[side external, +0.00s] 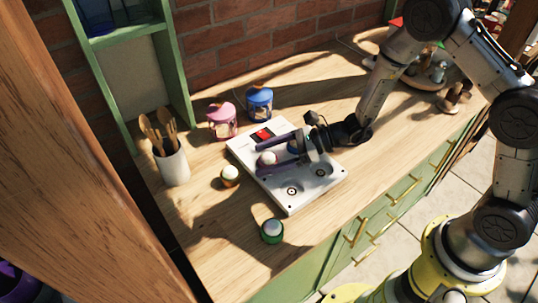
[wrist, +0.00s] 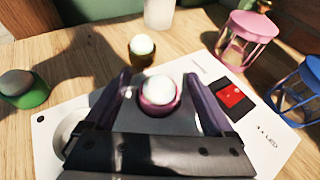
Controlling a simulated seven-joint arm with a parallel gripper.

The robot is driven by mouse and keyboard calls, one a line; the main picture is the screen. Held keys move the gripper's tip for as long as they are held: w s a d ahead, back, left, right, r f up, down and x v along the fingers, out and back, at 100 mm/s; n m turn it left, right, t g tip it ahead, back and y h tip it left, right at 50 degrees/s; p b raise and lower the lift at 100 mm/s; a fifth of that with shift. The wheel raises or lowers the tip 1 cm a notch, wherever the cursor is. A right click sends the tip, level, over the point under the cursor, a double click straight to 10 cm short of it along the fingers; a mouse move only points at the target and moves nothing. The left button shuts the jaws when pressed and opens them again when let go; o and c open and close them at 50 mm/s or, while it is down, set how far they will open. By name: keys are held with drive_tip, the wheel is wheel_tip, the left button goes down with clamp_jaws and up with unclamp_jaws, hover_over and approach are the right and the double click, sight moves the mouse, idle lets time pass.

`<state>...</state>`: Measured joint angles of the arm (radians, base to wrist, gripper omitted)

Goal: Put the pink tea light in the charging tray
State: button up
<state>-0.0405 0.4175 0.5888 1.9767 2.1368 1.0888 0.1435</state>
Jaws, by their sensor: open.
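The pink tea light (wrist: 158,104), a pink cup with a white dome, stands upright between the open fingers of my gripper (wrist: 158,80), with a gap showing at each side. In the side view the tea light's white dome (side external: 268,158) shows between the fingers of my gripper (side external: 261,154), over the far left part of the white charging tray (side external: 258,146). Whether its base is fully seated in a recess is hidden. The tray's two near recesses, left (side external: 292,190) and right (side external: 322,170), are empty.
A brown tea light (side external: 230,176) and a green tea light (side external: 271,231) stand on the table beside the tray. A pink lantern (side external: 222,120) and a blue lantern (side external: 260,103) stand behind it. A white utensil pot (side external: 172,166) is at left. The wooden table's front left is clear.

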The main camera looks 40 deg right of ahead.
drive_tip(key=shift+r, duration=0.2)
drive_tip(key=v, duration=1.2)
drive_tip(key=shift+f, duration=0.1)
drive_tip(key=s+a+r+n+g+h, duration=0.1)
drive_tip(key=s+a+r+n+g, duration=0.2)
drive_tip(key=s+n, duration=0.35)
drive_tip(key=s+r+n+g+h, duration=0.1)
drive_tip(key=s+r+n+g, duration=0.2)
drive_tip(key=s+r+n, duration=0.35)
drive_tip(key=s+d+r+n+t+h, duration=0.4)
drive_tip(key=s+d+n+h, duration=0.3)
drive_tip(key=d+n+h, duration=0.2)
drive_tip(key=d+r+n, duration=0.1)
drive_tip(key=d+n, duration=0.1)
drive_tip(key=d, duration=0.1)
drive_tip(key=shift+s+n, duration=0.4)
